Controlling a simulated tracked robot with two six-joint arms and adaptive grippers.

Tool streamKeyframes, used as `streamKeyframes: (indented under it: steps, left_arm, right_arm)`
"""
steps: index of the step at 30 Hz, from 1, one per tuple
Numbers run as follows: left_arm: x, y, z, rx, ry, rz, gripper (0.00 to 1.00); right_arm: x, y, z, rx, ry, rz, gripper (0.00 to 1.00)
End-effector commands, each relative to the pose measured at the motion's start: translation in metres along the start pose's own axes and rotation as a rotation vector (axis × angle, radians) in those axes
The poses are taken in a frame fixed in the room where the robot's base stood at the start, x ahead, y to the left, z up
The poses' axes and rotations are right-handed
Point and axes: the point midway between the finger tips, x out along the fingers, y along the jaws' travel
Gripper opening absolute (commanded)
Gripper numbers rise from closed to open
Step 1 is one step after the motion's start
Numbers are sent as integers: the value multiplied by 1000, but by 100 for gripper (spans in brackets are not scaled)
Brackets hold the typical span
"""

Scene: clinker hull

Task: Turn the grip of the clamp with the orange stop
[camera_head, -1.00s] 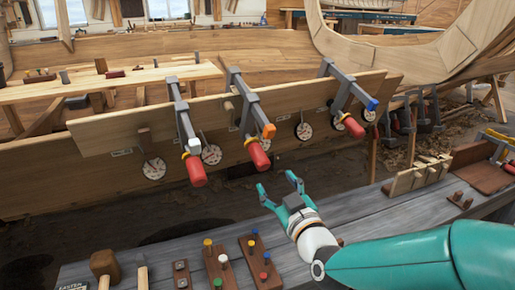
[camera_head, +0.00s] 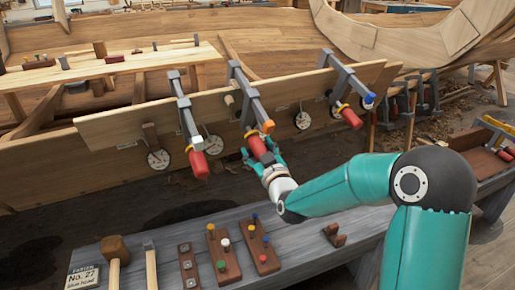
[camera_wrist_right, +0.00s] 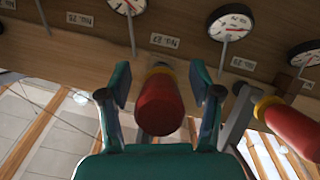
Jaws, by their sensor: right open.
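The clamp with the orange stop (camera_head: 268,126) is the middle one of three grey bar clamps on the plank. Its red grip (camera_head: 257,147) hangs at the near end, below a yellow collar. My right gripper (camera_head: 262,162) is at this grip, reaching up from below. In the right wrist view the red grip (camera_wrist_right: 159,104) lies between the two teal fingers (camera_wrist_right: 160,85), with a gap on each side. The fingers are open and not closed on it. In the head view the grip partly hides the fingers. My left gripper is not in view.
The white-stop clamp's red grip (camera_head: 199,165) hangs to the left, the blue-stop clamp's red grip (camera_head: 351,118) to the right. Round dials (camera_head: 303,120) sit along the plank. Below, the grey bench (camera_head: 310,240) carries a mallet (camera_head: 115,249) and peg boards (camera_head: 224,253).

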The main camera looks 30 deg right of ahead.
Motion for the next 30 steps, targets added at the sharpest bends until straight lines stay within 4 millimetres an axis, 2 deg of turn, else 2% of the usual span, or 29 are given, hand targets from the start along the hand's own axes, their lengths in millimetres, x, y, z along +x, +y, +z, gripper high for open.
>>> streamKeyframes:
  steps: [8, 11, 18, 20, 30]
  left_arm:
    - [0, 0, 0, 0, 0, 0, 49]
    - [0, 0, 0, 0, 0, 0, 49]
    - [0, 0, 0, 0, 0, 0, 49]
    - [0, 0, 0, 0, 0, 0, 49]
    - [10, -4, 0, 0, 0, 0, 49]
  right_arm:
    - [2, 0, 0, 0, -1, -1, 64]
    - [2, 0, 0, 0, -1, -1, 50]
    - [2, 0, 0, 0, -1, -1, 10]
    - [2, 0, 0, 0, -1, -1, 2]
    - [2, -1, 2, 41, 1, -18, 2]
